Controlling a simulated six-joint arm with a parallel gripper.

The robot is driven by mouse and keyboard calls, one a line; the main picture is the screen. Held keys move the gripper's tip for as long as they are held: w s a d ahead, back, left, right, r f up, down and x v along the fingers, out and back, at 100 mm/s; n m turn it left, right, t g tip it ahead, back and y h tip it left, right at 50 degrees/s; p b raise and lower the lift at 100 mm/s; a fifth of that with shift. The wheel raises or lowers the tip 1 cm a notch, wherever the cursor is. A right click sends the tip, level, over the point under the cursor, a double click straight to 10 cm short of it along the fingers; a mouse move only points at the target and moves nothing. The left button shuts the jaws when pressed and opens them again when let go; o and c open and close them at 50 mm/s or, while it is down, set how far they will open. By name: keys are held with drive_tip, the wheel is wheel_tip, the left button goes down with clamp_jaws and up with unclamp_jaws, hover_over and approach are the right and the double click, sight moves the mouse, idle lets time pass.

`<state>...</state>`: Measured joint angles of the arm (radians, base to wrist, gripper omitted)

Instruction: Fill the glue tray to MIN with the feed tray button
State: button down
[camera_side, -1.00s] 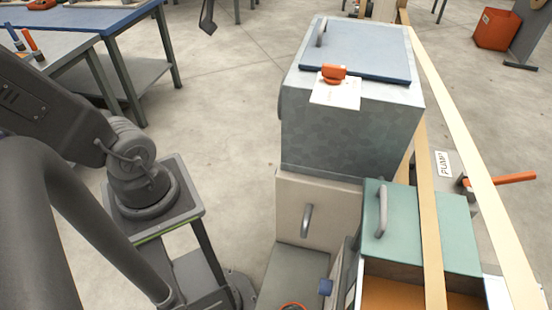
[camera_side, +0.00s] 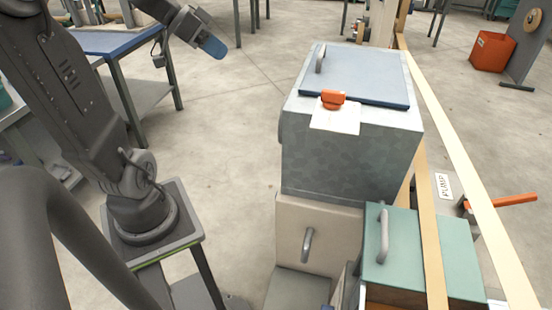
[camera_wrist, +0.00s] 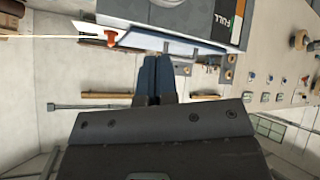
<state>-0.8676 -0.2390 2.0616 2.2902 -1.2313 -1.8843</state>
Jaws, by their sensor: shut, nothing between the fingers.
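My gripper (camera_side: 214,47) is at the top of the side view, its blue fingers together with nothing between them. It is in the air, left of the grey box and well apart from it. The fingers also show close together in the wrist view (camera_wrist: 158,72). The teal-lidded box (camera_side: 420,245) stands at the lower right of the side view; only a sliver of its brown inside shows. I cannot pick out the glue tray's level, a MIN mark or the feed tray button. In the wrist view, a grey box carries a FULL label (camera_wrist: 222,18).
A grey box with a blue lid (camera_side: 355,75) and an orange clip (camera_side: 333,98) stands on a cream cabinet (camera_side: 318,240). Pale strips (camera_side: 465,175) run along the right, near a PUMP sign (camera_side: 443,187) and an orange lever (camera_side: 515,200). A panel with several knobs (camera_wrist: 270,85) shows in the wrist view.

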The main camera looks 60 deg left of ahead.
wheel_tip(320, 180, down, 46)
drive_tip(key=shift+w+d, duration=0.15)
drive_tip(key=shift+d, duration=0.05)
drive_tip(key=w+d, duration=0.6)
idle(0.4)
drive_tip(key=shift+w+d, duration=0.1)
idle(1.8)
drive_tip(key=shift+w+d, duration=0.25)
drive_tip(key=shift+w+d, duration=0.3)
idle(2.5)
